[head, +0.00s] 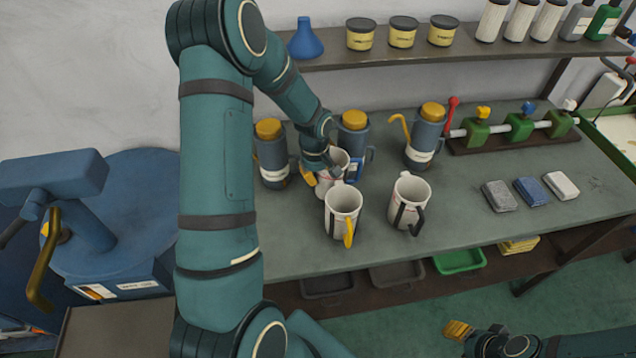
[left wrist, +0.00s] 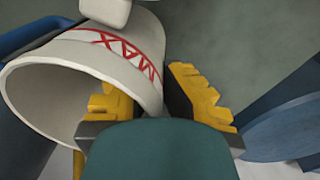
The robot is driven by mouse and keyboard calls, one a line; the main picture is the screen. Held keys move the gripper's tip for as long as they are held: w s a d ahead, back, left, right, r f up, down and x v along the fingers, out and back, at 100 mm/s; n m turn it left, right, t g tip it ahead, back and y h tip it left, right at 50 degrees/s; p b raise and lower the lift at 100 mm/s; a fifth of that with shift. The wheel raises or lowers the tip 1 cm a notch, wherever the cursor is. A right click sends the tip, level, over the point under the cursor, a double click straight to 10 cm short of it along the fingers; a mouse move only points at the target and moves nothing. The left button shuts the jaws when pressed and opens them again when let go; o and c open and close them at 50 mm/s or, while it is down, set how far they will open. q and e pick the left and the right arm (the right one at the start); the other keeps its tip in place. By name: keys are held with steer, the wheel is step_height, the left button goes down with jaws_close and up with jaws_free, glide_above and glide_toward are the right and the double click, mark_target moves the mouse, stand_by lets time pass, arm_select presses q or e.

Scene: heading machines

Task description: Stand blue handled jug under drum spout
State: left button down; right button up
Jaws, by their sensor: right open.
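The white blue handled jug (head: 340,158) is partly hidden by my left gripper (head: 319,178) at the workbench. In the left wrist view the jug (left wrist: 108,58) has red MAX lettering, and its blue handle (left wrist: 30,32) is at the upper left. Whether the jug touches the bench is hidden. The blue drum (head: 130,185) stands at the left, with a bent brass spout (head: 42,265) hanging near its front. My right gripper (head: 457,330) is open at the bottom, away from the jugs.
A yellow handled jug (head: 340,203) and a black handled jug (head: 404,192) stand close by. Several dark canisters with yellow lids (head: 424,135) stand behind. A shelf (head: 385,55) overhangs the back.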

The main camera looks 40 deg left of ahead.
arm_select(q)
steer(key=shift+f, duration=1.4)
steer(key=c, duration=1.1)
jaws_free()
steer(key=shift+c, duration=0.2)
